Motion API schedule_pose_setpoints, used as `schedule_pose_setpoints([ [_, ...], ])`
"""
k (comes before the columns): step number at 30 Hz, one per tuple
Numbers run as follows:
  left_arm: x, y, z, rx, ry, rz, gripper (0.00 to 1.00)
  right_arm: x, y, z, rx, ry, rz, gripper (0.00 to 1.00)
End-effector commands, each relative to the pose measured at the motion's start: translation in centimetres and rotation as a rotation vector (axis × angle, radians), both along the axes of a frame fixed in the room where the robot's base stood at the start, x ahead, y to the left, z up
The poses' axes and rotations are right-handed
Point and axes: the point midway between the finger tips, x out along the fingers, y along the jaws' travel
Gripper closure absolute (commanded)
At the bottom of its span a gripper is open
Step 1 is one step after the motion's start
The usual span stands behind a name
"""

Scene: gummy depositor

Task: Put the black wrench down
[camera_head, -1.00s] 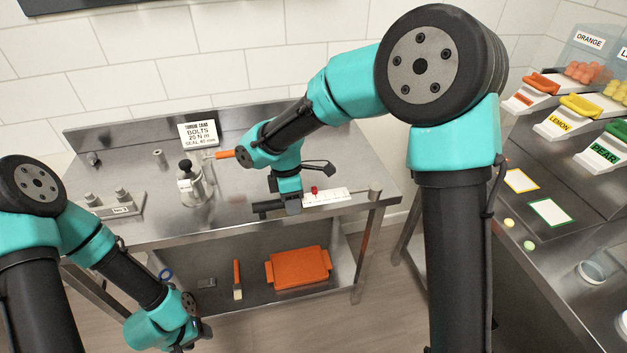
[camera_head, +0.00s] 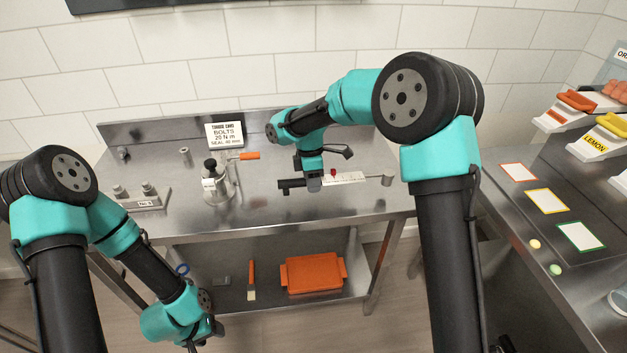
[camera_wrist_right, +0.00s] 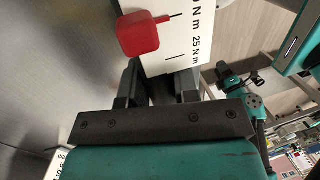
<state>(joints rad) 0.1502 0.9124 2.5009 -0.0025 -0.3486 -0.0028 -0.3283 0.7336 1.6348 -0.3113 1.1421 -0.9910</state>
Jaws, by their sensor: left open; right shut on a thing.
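The black wrench (camera_head: 291,184) has a black handle, a white scale plate (camera_head: 343,179) with a red marker, and a grey socket at its right end. My right gripper (camera_head: 314,184) is shut on it between handle and scale, over the right part of the steel bench. The right wrist view shows the scale plate (camera_wrist_right: 187,45) and red marker (camera_wrist_right: 139,35) just beyond the fingers. Whether the wrench touches the bench top is not clear. My left gripper (camera_head: 205,338) is low at the left, before the bench, empty, its fingers barely visible.
On the bench (camera_head: 270,215) stand a bolt block (camera_head: 140,199) and a metal fixture with a black knob (camera_head: 211,180). An orange-handled tool (camera_head: 250,156) and a sign (camera_head: 224,136) are behind. The bench is clear around the wrench. An orange tray (camera_head: 314,273) sits on the lower shelf.

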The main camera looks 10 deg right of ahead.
Motion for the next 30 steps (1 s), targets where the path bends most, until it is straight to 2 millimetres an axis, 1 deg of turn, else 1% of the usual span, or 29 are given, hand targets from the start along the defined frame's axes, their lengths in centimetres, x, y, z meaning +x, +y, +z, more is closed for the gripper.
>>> schedule_pose_setpoints([
  [1, 0.0, 0.0, 0.0, 0.000, 0.000, 0.000, 0.46, 1.1, -0.2, -0.1, 0.000, -0.002, -0.003, 1.00],
  [3, 0.0, 0.0, 0.0, 0.000, 0.000, 0.000, 0.46, 2.3, -0.4, -0.2, 0.001, -0.001, -0.002, 1.00],
  [6, 0.0, 0.0, 0.0, 0.000, 0.000, 0.000, 0.46, 3.7, -0.6, -0.3, 0.000, -0.002, -0.002, 1.00],
  [9, 0.0, 0.0, 0.0, 0.000, 0.000, 0.000, 0.46, 4.4, -0.8, -0.4, 0.001, -0.001, -0.001, 1.00],
  [19, 0.0, 0.0, 0.0, 0.000, 0.000, 0.000, 0.46, 4.5, -0.8, -0.4, 0.000, -0.001, 0.000, 1.00],
  [23, 0.0, 0.0, 0.0, 0.000, 0.000, 0.000, 0.46, 5.2, -1.0, -0.5, 0.001, -0.001, -0.002, 1.00],
  [27, 0.0, 0.0, 0.0, 0.000, 0.000, 0.000, 0.46, 5.1, -1.0, -2.6, 0.000, 0.003, -0.001, 1.00],
  [30, 0.0, 0.0, 0.0, 0.000, 0.000, 0.000, 0.46, 5.1, -1.0, -3.6, 0.000, 0.002, -0.001, 1.00],
])
